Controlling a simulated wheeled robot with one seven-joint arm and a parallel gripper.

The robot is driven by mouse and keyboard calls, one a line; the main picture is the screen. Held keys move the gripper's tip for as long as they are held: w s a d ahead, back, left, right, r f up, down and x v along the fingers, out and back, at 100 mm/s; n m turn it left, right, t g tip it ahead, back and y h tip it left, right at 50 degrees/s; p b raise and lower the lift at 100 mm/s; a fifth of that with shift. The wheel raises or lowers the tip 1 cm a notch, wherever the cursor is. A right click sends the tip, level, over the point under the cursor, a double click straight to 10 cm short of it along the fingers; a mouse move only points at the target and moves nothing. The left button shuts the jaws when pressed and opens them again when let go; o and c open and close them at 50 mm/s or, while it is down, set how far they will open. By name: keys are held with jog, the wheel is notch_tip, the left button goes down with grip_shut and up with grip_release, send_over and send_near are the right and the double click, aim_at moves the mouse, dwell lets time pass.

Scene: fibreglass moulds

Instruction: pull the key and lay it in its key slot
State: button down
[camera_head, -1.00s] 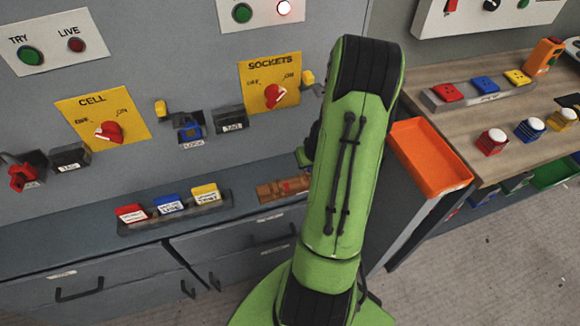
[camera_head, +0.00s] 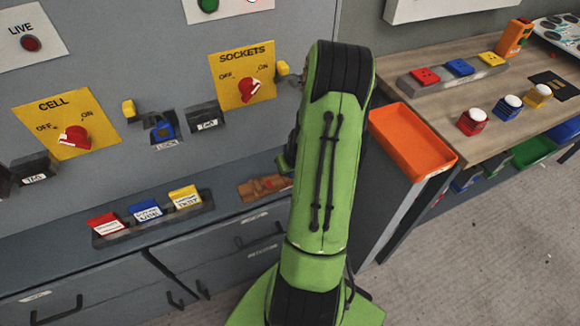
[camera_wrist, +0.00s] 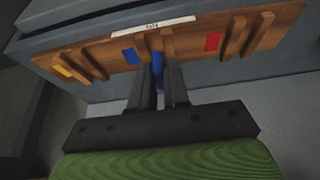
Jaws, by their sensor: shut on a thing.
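The wooden key rack (camera_wrist: 90,50) shows close in the wrist view, with yellow, blue and red marks and pairs of raised wooden strips. My gripper (camera_wrist: 158,76) is shut on a blue key (camera_wrist: 158,66) at the middle pair of strips, beside the blue mark. The fingers hide much of the key, and I cannot tell how far it lies down between the strips. In the head view the rack (camera_head: 262,188) lies on the grey ledge, partly behind my green arm, and my gripper is hidden there.
A holder with red, blue and yellow tags (camera_head: 150,222) stands left on the ledge. The panel carries the CELL switch (camera_head: 74,138), SOCKETS switch (camera_head: 248,90) and a blue lock (camera_head: 163,130). An orange tray (camera_head: 412,140) and a wooden bench (camera_head: 440,105) are at the right.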

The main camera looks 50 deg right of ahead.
jog(key=shift+f+b, duration=0.45)
jog(key=shift+f, duration=0.05)
jog(key=shift+s+a, duration=0.1)
jog(key=c, duration=1)
grip_release()
jog(key=shift+s+a, duration=0.1)
jog(key=shift+c, duration=0.2)
jog(key=shift+f, duration=0.1)
jog(key=shift+s, duration=0.1)
jog(key=p+v, duration=0.4)
jog(key=v, duration=1.2)
jog(key=shift+w+p, duration=0.4)
jog(key=shift+a, duration=0.1)
